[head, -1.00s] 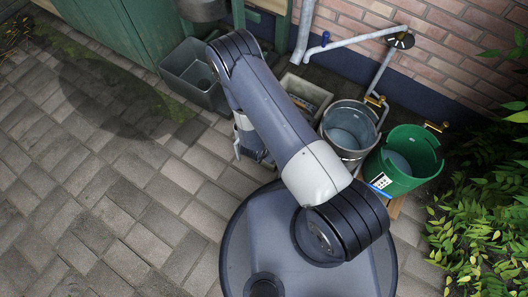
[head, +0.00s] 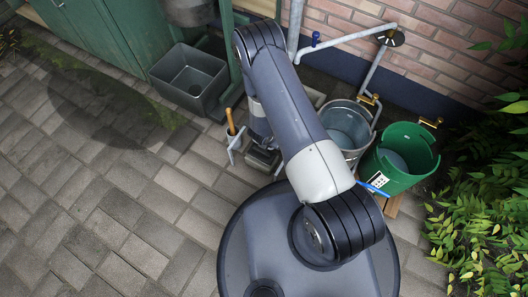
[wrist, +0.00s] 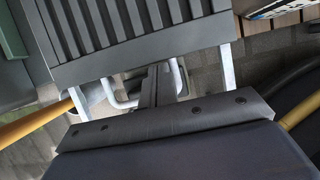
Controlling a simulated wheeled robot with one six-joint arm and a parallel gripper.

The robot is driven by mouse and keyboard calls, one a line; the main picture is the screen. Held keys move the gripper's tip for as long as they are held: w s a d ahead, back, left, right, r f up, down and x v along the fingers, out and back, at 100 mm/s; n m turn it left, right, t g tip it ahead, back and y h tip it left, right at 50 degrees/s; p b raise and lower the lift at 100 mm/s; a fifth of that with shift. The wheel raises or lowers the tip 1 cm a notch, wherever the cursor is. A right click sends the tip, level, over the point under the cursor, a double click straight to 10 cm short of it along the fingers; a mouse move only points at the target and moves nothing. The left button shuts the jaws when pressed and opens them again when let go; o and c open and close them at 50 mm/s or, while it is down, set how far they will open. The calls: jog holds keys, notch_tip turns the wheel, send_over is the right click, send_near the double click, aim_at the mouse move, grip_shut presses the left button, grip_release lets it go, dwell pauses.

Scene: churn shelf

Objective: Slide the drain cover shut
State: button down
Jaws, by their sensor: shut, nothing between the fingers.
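A dark grey slatted panel (wrist: 130,38), which looks like the drain cover, fills the upper left and middle of the wrist view. Pale metal strips show at both its sides. My gripper (wrist: 155,78) is shut and empty, its narrow dark fingers pointing up toward the panel's near edge. I cannot tell whether they touch it. In the head view my arm hides most of the drain area; a small grey piece (head: 262,161) shows low beside the arm. The drain opening is hidden.
A metal bucket (head: 347,128) and green bucket (head: 400,157) stand right of my arm, a grey basin (head: 189,80) left. A wooden-handled tool (head: 231,122) stands in a white holder close to the arm. Open paving (head: 110,200) lies left; leafy plants (head: 480,230) lie right.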

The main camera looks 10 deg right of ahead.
jog(key=w+d, duration=0.1)
jog(key=w, duration=0.1)
jog(key=w+d+p, duration=0.1)
jog(key=w+d, duration=0.3)
jog(key=w, duration=0.1)
jog(key=shift+w+d+r, duration=0.1)
jog(key=shift+d, duration=0.15)
jog(key=shift+w, duration=0.1)
jog(key=shift+r+p, duration=0.1)
jog(key=shift+p, duration=0.2)
jog(key=shift+r, duration=0.35)
jog(key=s+p+v, duration=0.1)
jog(key=p+v, duration=0.4)
jog(key=v, duration=0.4)
jog(key=shift+a, duration=0.25)
